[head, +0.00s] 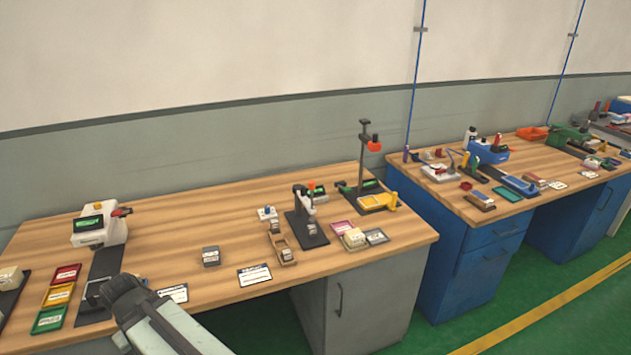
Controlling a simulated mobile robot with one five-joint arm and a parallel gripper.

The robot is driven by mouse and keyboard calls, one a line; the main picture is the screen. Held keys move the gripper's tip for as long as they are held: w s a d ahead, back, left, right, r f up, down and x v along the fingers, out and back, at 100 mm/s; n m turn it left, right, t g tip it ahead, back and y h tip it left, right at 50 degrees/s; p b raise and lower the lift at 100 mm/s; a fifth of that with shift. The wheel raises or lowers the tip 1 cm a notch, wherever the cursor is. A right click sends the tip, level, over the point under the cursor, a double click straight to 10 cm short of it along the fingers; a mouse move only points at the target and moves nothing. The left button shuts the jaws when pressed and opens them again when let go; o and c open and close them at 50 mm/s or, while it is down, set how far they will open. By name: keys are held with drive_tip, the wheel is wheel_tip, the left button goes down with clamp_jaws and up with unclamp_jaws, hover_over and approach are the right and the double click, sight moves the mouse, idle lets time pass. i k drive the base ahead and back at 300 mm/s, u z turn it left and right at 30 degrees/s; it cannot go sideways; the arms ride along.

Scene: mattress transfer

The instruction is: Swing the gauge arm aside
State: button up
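A small gauge stand (306,222) with a dark flat base and an upright post stands on the wooden bench, right of centre. A taller stand (365,160) with a dark post, a red-orange head and a yellow base part is behind it to the right. I cannot tell which of the two carries the gauge arm, or how that arm is turned. My arm enters from the bottom edge, and its dark end (127,291) is over the bench's front left, well apart from both stands. The fingers are too unclear to read.
A white device with a display (98,226) stands at the left, near red, yellow and green trays (47,320). A grey block (211,256) and white cards (254,275) lie mid-bench. Pink and grey trays (377,236) sit at right. A blue bench (470,262) adjoins.

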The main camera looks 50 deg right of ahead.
sight(298, 189)
drive_tip(key=z, duration=1.25)
drive_tip(key=k, duration=1.25)
drive_tip(key=u, duration=0.15)
drive_tip(key=i, duration=0.85)
drive_tip(key=z, duration=0.35)
drive_tip(key=i, duration=1.25)
drive_tip(key=u, duration=1.1)
